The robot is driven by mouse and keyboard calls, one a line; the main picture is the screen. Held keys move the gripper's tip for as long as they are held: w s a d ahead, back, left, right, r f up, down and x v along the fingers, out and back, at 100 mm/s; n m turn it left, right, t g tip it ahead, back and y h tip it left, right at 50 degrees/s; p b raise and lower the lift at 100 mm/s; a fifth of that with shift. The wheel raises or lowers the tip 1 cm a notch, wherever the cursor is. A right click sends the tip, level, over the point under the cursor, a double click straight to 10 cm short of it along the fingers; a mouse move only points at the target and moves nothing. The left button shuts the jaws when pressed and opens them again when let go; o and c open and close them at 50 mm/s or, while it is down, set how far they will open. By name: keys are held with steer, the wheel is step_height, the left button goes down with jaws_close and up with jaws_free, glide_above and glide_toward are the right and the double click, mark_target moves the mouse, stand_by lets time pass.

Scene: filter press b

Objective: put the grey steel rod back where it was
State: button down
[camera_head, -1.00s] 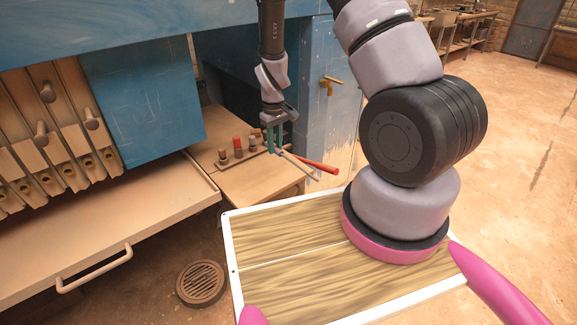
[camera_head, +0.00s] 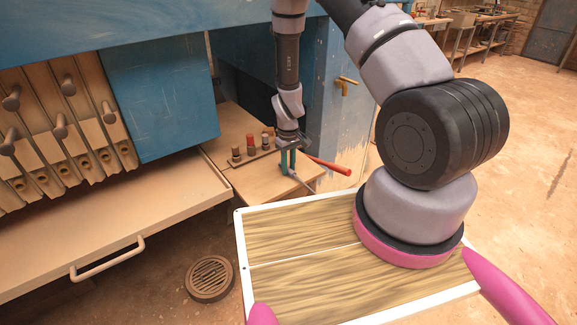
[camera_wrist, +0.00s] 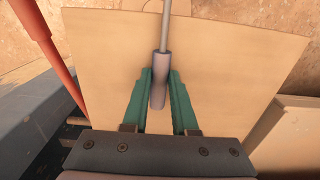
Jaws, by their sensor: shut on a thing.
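The grey steel rod (camera_wrist: 166,22) has a thicker grey grip (camera_wrist: 159,82) at its near end. My gripper (camera_wrist: 161,76) is shut on that grip, with one green finger on each side. The thin shaft runs away from the fingers over a tan surface in the wrist view. In the head view, my gripper (camera_head: 288,163) is low over the small wooden table (camera_head: 262,184), and the rod (camera_head: 303,186) points down and right from it. I cannot tell whether the rod touches the table.
A red bar (camera_head: 330,165) sticks out just right of my gripper; it shows at the upper left in the wrist view (camera_wrist: 48,48). A rack (camera_head: 254,157) with several short handles is left of my gripper. A blue cabinet (camera_head: 345,110) stands behind. An open tray (camera_head: 150,213) lies left.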

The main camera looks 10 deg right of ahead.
steer(key=c, duration=0.7)
jaws_free()
steer(key=shift+f, duration=0.1)
step_height(320, 180, up, 12)
steer(key=shift+r, duration=0.25)
steer(key=s+d+r+m+t+y, duration=0.1)
steer(key=s+r+m+t, duration=0.1)
steer(key=r, duration=1.1)
steer(key=s+d+r+m+t+y, duration=0.1)
steer(key=s+r+m, duration=0.1)
steer(key=r, duration=1)
steer(key=s+d+r+m+t, duration=0.1)
steer(key=s+r+m+t, duration=0.1)
steer(key=s+r, duration=0.6)
steer(key=s+d+r+m+t, duration=0.2)
steer(key=s+r, duration=0.6)
steer(key=s, duration=0.1)
steer(key=shift+s+d+m, duration=0.2)
steer(key=shift+d+m, duration=0.05)
steer(key=shift+m, duration=0.15)
